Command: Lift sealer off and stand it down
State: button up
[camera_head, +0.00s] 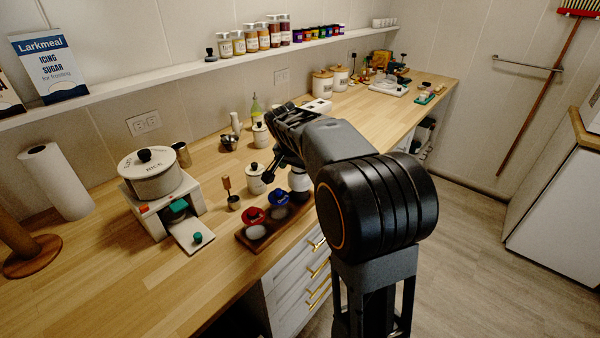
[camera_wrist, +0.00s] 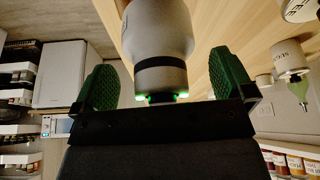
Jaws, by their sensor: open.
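A pale grey-white cylinder with a black band, which looks like the sealer (camera_wrist: 158,35), stands between my fingers in the wrist view. In the head view the sealer (camera_head: 299,182) is upright at the right end of a wooden tray (camera_head: 247,240), partly hidden by my arm. What lies under its lower end is not clear. My gripper (camera_head: 272,172) is open at its side. In the wrist view the green finger pads of my gripper (camera_wrist: 165,85) stand on either side of it, with gaps showing.
A lidded canister (camera_head: 255,180) and a small pot with a wooden tool (camera_head: 232,200) stand behind.

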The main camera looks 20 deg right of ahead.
jog(key=shift+w+d+f, duration=0.1)
jog(key=shift+d+f, duration=0.05)
jog(key=shift+f, duration=0.3)
jog(key=shift+c, duration=0.4)
jog(key=c, duration=1.1)
jog(key=shift+r, duration=0.15)
jog(key=shift+r, duration=0.5)
jog(key=shift+s+d+r+p, duration=0.25)
jog(key=shift+s+d+r, duration=0.15)
jog(key=shift+s+r, duration=2)
jog(key=shift+s+d+r+p, duration=0.25)
jog(key=shift+s+d+r, duration=0.15)
jog(key=shift+s+r, duration=2)
jog(key=shift+s+d+r+p, duration=0.25)
jog(key=shift+s+d+r, duration=0.15)
jog(key=shift+s+r, duration=1.95)
jog(key=shift+w+r, duration=0.25)
